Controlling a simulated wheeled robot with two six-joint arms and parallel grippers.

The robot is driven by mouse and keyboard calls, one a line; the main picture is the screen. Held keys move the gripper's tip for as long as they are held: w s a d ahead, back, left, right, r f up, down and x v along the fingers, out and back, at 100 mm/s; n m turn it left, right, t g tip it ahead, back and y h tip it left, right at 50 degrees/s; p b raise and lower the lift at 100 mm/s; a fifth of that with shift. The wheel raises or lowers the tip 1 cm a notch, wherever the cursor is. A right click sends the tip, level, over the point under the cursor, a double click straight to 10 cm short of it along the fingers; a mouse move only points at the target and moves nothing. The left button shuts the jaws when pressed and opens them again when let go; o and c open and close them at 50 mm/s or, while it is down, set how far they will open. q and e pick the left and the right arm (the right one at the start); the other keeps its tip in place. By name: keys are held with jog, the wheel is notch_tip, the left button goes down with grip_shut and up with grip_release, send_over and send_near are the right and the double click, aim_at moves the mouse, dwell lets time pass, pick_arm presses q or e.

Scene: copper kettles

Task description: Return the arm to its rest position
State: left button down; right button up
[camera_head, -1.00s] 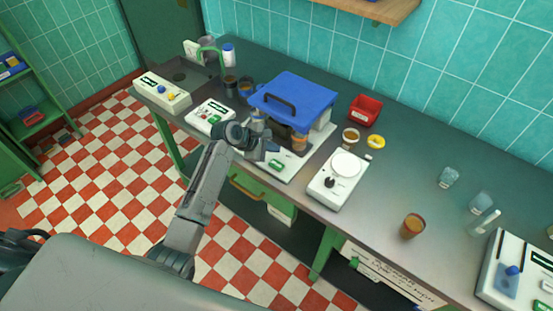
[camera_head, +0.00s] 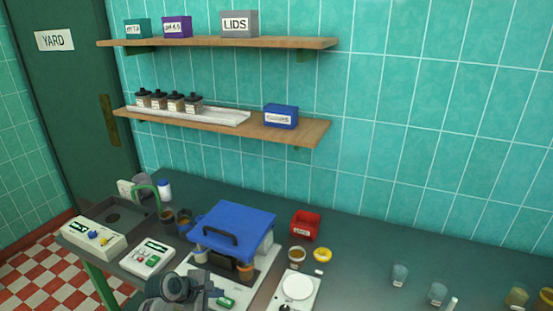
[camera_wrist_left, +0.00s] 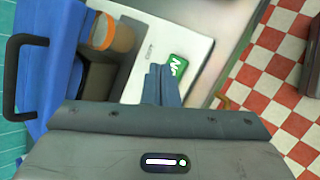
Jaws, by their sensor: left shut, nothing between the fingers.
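My left gripper (camera_head: 214,292) is at the bottom edge of the head view, in front of the blue-lidded machine (camera_head: 235,228). Its fingers are shut and empty. Most of my left arm is below the head view's frame. My right gripper is not in view.
A jar with an orange band (camera_head: 246,271) stands under the blue lid. A white scale (camera_head: 297,288) and a red bin (camera_head: 305,225) are to the right. Several glass cups, such as this one (camera_head: 400,274), stand farther right. Two shelves (camera_head: 225,43) hang on the tiled wall above.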

pick_arm(q)
jog(key=s+a+r+m+g+y, duration=0.15)
jog(key=s+m, duration=0.45)
jog(key=s, duration=0.6)
jog(key=s+a+m+y, duration=0.3)
jog(key=s+m, duration=0.3)
jog(key=s, duration=0.7)
jog(key=s+a+r+m+g+y, duration=0.15)
jog(key=s+m, duration=0.45)
jog(key=s, duration=0.6)
jog(key=a+f+b, duration=0.2)
jog(key=f+b, duration=0.2)
jog(key=f, duration=1.5)
jog(key=a+f+b, duration=0.2)
jog(key=f+b, duration=0.1)
jog(key=f, duration=1.6)
jog(key=s+f+g+b, duration=0.1)
jog(key=s+f+b, duration=0.2)
jog(key=s+f, duration=0.6)
jog(key=s+f+g+b, duration=0.1)
jog(key=s+f+b, duration=0.2)
jog(key=s+f, duration=0.6)
notch_tip(320, 180, down, 7)
jog(key=shift+s+a+f+n+y, duration=0.2)
jog(key=shift+s+a+n+y, duration=0.1)
jog(key=shift+a+n, duration=0.1)
